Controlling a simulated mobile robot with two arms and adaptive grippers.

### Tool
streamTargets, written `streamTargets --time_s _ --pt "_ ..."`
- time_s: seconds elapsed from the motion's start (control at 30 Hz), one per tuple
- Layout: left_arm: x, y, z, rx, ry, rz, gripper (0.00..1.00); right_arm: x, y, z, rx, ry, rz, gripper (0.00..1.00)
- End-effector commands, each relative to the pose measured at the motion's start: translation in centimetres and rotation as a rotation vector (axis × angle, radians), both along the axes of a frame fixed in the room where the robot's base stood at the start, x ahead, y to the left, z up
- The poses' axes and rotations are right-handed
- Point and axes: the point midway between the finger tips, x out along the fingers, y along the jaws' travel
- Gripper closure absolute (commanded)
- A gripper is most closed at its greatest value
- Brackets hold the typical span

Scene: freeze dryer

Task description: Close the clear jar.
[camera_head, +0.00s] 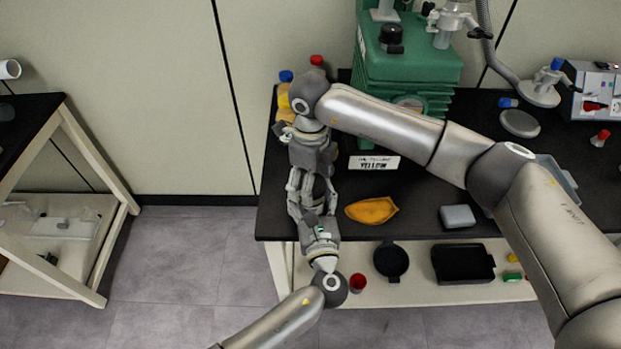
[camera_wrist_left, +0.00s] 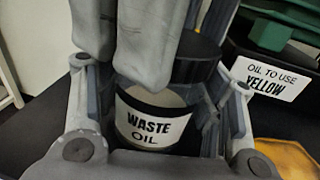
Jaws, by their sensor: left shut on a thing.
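The jar with a "WASTE OIL" label (camera_wrist_left: 152,122) sits between the fingers of my left gripper (camera_head: 312,190), which is shut on it. A dark round part, seemingly the lid (camera_wrist_left: 197,58), is at the jar's top. I cannot tell whether it is seated. In the head view the jar is mostly hidden among the grippers. My right gripper (camera_head: 312,158) is right above the jar, reaching in from the far side. Its grey fingers (camera_wrist_left: 125,45) come down in front of the jar's top in the left wrist view. Whether they grip the lid is unclear.
An orange tray-like piece (camera_head: 372,210) and a grey box (camera_head: 457,216) lie on the black bench to the right. A sign (camera_head: 374,162) and green machine (camera_head: 405,65) stand behind. Bottles with blue and red caps (camera_head: 286,77) are close behind my right gripper.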

Motion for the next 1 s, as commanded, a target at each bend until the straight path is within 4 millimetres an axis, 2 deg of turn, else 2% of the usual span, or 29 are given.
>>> streamTargets --time_s 0.33,0.47,0.57,0.8,1.0 --pt "0.0 0.0 0.0 0.000 0.001 0.000 1.00 0.0 0.0 0.1 0.000 0.000 0.001 0.16" --pt "0.0 0.0 0.0 0.000 0.001 0.000 1.00 0.1 0.0 1.0 0.001 -0.002 0.001 0.16" --pt "0.0 0.0 0.0 0.000 0.001 0.000 1.00 0.1 0.0 2.6 0.001 -0.004 0.001 0.16" --pt "0.0 0.0 0.0 0.000 0.001 0.000 1.00 0.1 0.0 7.8 0.001 -0.004 0.002 0.16" --pt "0.0 0.0 0.0 0.000 0.001 0.000 1.00 0.1 0.0 10.9 0.000 -0.002 0.001 0.16"
